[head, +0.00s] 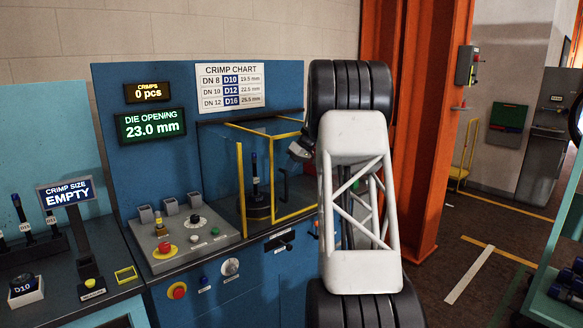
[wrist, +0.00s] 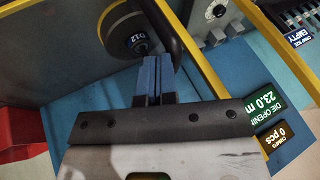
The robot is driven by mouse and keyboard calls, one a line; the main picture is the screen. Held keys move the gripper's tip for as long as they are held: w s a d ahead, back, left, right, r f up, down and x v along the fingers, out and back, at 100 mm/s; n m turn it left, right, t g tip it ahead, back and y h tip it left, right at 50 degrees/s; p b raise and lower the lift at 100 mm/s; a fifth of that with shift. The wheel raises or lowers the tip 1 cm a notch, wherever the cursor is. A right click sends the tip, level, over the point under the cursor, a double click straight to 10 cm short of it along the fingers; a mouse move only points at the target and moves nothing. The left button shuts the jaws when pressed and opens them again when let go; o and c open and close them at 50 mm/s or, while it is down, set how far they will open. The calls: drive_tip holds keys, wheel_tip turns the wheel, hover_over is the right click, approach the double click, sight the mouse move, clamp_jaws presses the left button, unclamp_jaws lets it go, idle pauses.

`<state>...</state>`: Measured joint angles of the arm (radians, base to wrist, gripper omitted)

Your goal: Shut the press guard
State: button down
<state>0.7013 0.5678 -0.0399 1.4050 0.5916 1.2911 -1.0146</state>
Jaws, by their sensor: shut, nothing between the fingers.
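The press guard (head: 240,185) is a yellow-edged clear frame at the press, left of my arm in the head view. Its yellow edges also show in the wrist view (wrist: 205,70). I cannot tell how far it stands open, as my arm hides its right side. My gripper (head: 300,150) is at the guard's upper right, partly hidden by my arm. In the wrist view its blue fingers (wrist: 153,62) are together and empty. A black bar, like a handle (wrist: 168,28), passes close by the fingertips; I cannot tell if they touch.
The control panel (head: 180,235) with buttons is left of the guard. The die opening display (head: 151,126) reads 23.0 mm. An orange post (head: 415,120) stands right of my arm.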

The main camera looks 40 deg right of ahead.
sight(274, 168)
drive_tip(key=a, duration=1.2)
drive_tip(key=shift+a, duration=0.5)
drive_tip(key=d, duration=0.2)
drive_tip(key=d+r, duration=0.1)
drive_tip(key=d, duration=0.1)
drive_tip(key=shift+w+d, duration=0.1)
drive_tip(key=shift+d, duration=0.25)
drive_tip(key=v, duration=1)
